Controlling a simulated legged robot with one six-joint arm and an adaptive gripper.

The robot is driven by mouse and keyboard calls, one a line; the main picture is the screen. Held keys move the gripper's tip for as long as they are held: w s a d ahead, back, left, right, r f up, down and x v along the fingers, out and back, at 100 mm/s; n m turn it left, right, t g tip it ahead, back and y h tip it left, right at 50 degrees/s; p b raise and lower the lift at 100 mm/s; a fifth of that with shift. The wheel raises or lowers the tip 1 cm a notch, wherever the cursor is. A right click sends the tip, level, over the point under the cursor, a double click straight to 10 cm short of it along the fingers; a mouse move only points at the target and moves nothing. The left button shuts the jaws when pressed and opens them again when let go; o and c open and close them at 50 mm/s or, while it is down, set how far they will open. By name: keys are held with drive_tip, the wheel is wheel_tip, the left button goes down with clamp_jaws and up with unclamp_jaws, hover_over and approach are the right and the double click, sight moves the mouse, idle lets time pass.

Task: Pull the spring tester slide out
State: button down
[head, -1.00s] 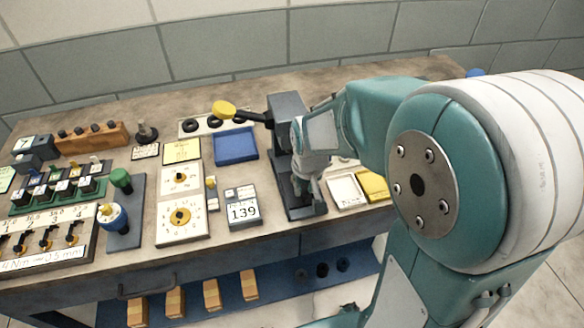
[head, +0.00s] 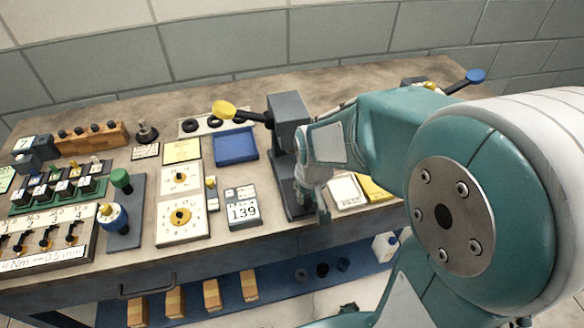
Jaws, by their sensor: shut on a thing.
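A dark grey press-like tester (head: 291,135) stands on the bench, with a lever ending in a yellow knob (head: 224,109) to its left. I take it for the spring tester. My gripper (head: 321,212) is low at the right front of its base (head: 297,205), fingers pointing down. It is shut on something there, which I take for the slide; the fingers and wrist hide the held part. How far out the slide stands cannot be made out.
A display block reading 139 (head: 243,210) and a blue tray (head: 236,147) lie left of the tester. A white card (head: 346,190) and a yellow block (head: 373,190) lie close right of my gripper. A blue-knobbed lever (head: 475,76) stands behind my arm.

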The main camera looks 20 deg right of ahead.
drive_tip(key=shift+s+f, duration=0.15)
drive_tip(key=shift+s, duration=0.55)
drive_tip(key=shift+s+f, duration=0.1)
drive_tip(key=shift+s, duration=0.6)
drive_tip(key=c, duration=0.8)
unclamp_jaws()
drive_tip(key=o, duration=0.8)
drive_tip(key=shift+w, duration=0.1)
drive_tip(key=shift+r, duration=0.1)
wheel_tip(320, 180, up, 7)
